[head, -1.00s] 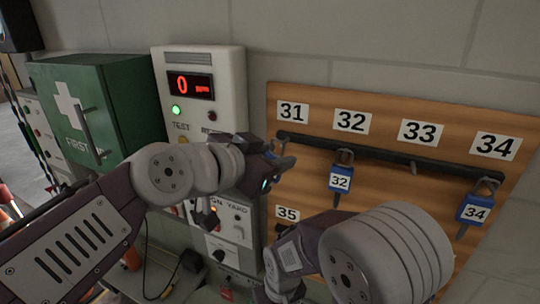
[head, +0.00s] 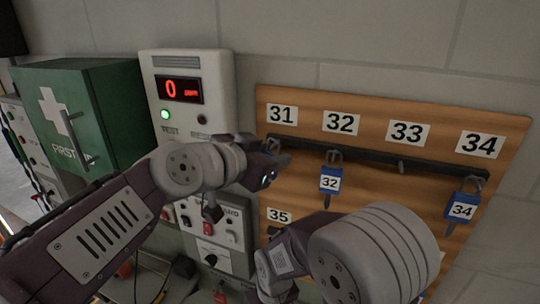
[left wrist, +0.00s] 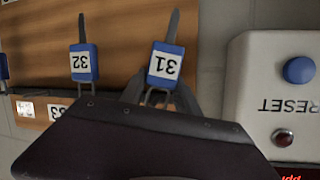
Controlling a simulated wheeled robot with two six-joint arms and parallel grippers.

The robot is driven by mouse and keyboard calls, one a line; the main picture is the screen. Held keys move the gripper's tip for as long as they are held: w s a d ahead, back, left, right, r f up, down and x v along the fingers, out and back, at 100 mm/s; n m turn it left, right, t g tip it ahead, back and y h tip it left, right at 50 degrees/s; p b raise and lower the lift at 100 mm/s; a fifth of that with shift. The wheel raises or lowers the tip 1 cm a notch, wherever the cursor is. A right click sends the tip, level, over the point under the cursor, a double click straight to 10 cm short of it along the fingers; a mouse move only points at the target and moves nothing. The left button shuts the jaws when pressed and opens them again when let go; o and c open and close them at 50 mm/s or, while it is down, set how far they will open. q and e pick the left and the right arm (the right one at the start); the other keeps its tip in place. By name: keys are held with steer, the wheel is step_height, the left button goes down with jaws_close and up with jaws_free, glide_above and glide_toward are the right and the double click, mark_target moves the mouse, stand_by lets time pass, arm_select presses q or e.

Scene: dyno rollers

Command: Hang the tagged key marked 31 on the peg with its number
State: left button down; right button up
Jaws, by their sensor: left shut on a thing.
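The key with the blue tag marked 31 (left wrist: 165,65) is in my left gripper, seen in the left wrist view with its number upside down. My left gripper (head: 277,160) is shut on the loop end of the tag. In the head view it is at the left end of the dark rail (head: 372,155), under the label 31 (head: 282,114). It hides the key and the peg there, so I cannot tell whether the loop touches the peg. My right arm crosses the lower right of the head view.
Tag 32 (head: 330,180) hangs under label 32, and tag 34 (head: 462,207) under label 34. The peg under label 33 (head: 407,132) is bare. A control box with a red display (head: 180,90) and a green first aid cabinet (head: 80,115) stand to the left.

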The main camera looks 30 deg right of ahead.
arm_select(q)
steer(key=shift+f, duration=0.15)
steer(key=c, duration=1.1)
jaws_free()
steer(key=shift+o, duration=1.4)
steer(key=shift+s, duration=0.1)
steer(key=shift+s+d, duration=0.2)
arm_select(e)
steer(key=shift+s+d, duration=0.15)
steer(key=shift+s, duration=0.1)
arm_select(q)
steer(key=shift+w+a, duration=0.15)
steer(key=shift+w, duration=0.05)
arm_select(e)
steer(key=shift+w, duration=0.1)
arm_select(q)
steer(key=shift+r, duration=0.2)
steer(key=shift+r, duration=0.15)
arm_select(e)
steer(key=shift+r, duration=0.1)
